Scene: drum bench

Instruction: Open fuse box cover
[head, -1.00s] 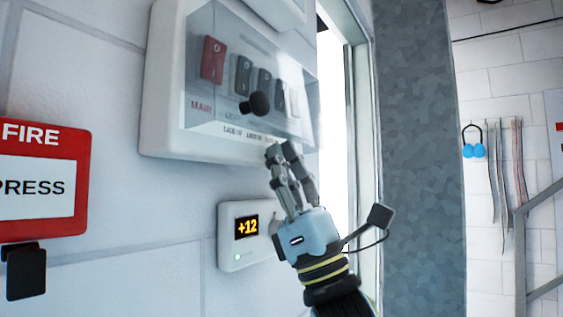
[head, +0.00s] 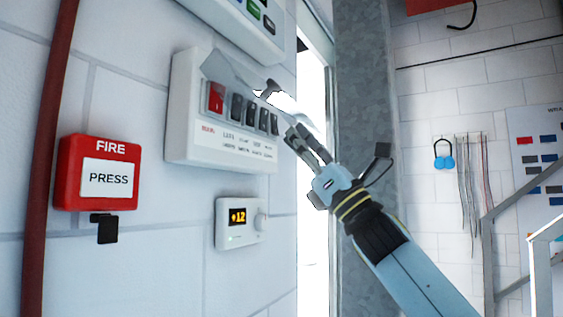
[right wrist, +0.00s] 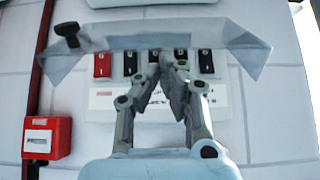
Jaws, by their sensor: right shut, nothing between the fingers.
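The white fuse box (head: 182,125) hangs on the tiled wall, with a red switch (head: 216,98) and several dark switches (head: 250,110) in a row. Its clear cover (head: 232,72) is swung up and out from the box, leaving the switches uncovered. My right gripper (head: 293,133) is shut and empty, just right of the switches and below the cover. In the right wrist view its fingertips (right wrist: 172,62) overlap the switch row. My left gripper is out of view.
A red fire button (head: 98,150) is on the wall at left, near a red pipe (head: 50,150). A small thermostat (head: 238,222) sits below the fuse box. Another panel (head: 225,22) is above. A bright window opening and grey column (head: 365,150) stand to the right.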

